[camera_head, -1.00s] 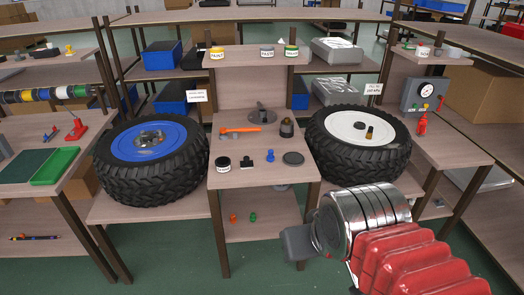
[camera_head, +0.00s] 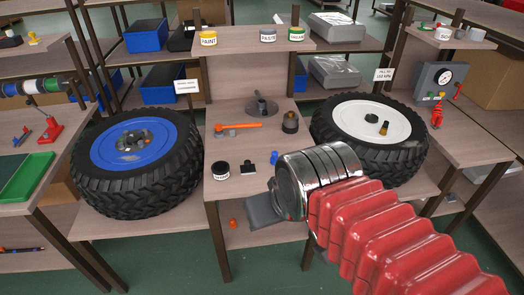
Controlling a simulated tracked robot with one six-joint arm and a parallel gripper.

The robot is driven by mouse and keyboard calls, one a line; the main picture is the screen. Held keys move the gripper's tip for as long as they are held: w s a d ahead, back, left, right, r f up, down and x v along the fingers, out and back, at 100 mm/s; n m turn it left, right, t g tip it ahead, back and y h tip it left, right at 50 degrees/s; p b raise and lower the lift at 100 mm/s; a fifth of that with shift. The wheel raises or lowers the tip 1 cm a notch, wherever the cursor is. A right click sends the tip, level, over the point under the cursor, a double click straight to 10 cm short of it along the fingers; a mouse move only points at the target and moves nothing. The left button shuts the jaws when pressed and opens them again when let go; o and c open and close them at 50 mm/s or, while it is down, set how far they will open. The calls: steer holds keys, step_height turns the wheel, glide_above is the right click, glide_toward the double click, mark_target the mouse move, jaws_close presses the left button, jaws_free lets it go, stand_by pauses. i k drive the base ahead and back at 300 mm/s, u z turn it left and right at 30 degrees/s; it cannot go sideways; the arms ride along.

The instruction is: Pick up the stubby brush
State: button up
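A short, dark, bell-shaped piece with a brownish top (camera_head: 290,122) stands at the back right of the middle table (camera_head: 222,150). A small black T-shaped piece (camera_head: 248,163) stands nearer the front edge. My gripper (camera_head: 264,211) shows only as a grey block beyond the silver wrist, low in front of the table's front edge. It appears apart from both pieces. Its fingers are mostly hidden by my arm, so I cannot see whether they are open.
An orange-handled tool (camera_head: 237,126), a round dark base with a post (camera_head: 261,107), a labelled black jar (camera_head: 220,170) and a blue piece (camera_head: 273,158) share the table. A blue-hubbed wheel (camera_head: 136,165) is left, a white-hubbed wheel (camera_head: 360,120) right. My arm covers the table's front right.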

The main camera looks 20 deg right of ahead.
mark_target(273, 159)
steer(key=u, duration=0.05)
steer(key=i, duration=0.85)
steer(key=u, duration=0.05)
